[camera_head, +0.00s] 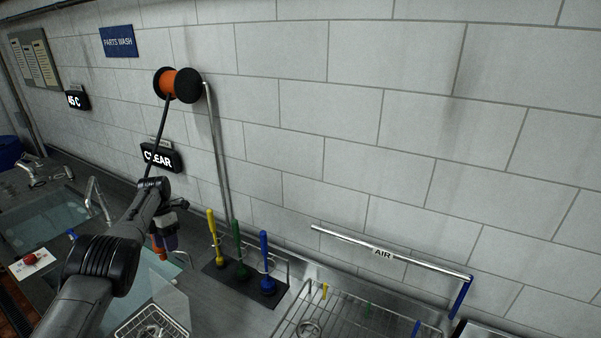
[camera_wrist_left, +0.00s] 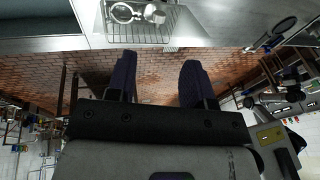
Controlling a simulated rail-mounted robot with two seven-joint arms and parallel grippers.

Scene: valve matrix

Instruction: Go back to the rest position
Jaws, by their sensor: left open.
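My left arm comes in from the lower left in the head view. Its gripper (camera_head: 165,242) hangs over the counter beside the sink, left of the dark brush stand. In the left wrist view the two dark purple fingers (camera_wrist_left: 160,82) are spread apart with nothing between them. A small orange piece shows by the fingers in the head view; I cannot tell what it belongs to. My right gripper is in neither view.
Yellow (camera_head: 213,232), green (camera_head: 237,245) and blue (camera_head: 265,262) handled tools stand upright on a dark base. A wire rack (camera_head: 350,318) lies right, below an AIR bar (camera_head: 385,252). A hose reel (camera_head: 180,84) hangs on the wall. A wire basket (camera_head: 150,325) stands near the front.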

